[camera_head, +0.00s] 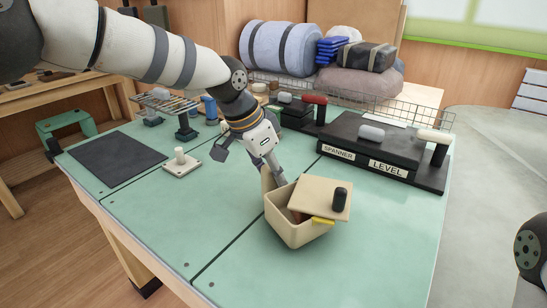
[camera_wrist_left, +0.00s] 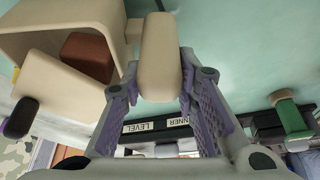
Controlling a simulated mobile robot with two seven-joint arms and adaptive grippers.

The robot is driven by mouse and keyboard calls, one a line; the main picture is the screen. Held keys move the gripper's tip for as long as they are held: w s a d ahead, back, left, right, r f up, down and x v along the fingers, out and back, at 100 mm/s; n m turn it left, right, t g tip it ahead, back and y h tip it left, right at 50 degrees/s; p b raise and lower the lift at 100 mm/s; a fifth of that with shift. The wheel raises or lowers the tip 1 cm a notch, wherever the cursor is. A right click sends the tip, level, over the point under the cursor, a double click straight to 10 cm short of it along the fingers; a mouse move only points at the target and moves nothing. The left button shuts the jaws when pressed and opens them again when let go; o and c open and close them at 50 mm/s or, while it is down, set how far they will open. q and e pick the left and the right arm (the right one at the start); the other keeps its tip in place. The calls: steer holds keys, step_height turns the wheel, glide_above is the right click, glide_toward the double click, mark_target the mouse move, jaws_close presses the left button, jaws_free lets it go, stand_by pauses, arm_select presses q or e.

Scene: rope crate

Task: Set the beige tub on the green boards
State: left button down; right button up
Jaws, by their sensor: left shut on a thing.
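The beige tub (camera_head: 292,232) is at the middle of the green boards (camera_head: 375,255), upright or nearly so. I cannot tell whether its base touches them. Its lid (camera_head: 315,192), with a black knob (camera_head: 340,199) and a yellow tab (camera_head: 323,221), sits askew and leaves a gap. My left gripper (camera_head: 271,177) reaches down from the upper left and is shut on the tub's upright handle (camera_wrist_left: 160,62). In the left wrist view the tub (camera_wrist_left: 55,14) is at the upper left, with a red-brown block (camera_wrist_left: 88,56) inside. My right gripper is out of view.
A dark rack (camera_head: 372,146) labelled SPANNER and LEVEL stands behind the tub. A dark mat (camera_head: 115,158) and a white peg block (camera_head: 182,164) lie to the left. A wire basket (camera_head: 420,112) runs along the back. The boards are clear in front and right of the tub.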

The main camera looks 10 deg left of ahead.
arm_select(q)
steer(key=shift+f, duration=0.5)
steer(key=shift+f, duration=0.5)
steer(key=c, duration=1.2)
jaws_free()
steer(key=shift+c, duration=0.8)
steer(key=shift+c, duration=0.9)
steer(key=o, duration=0.6)
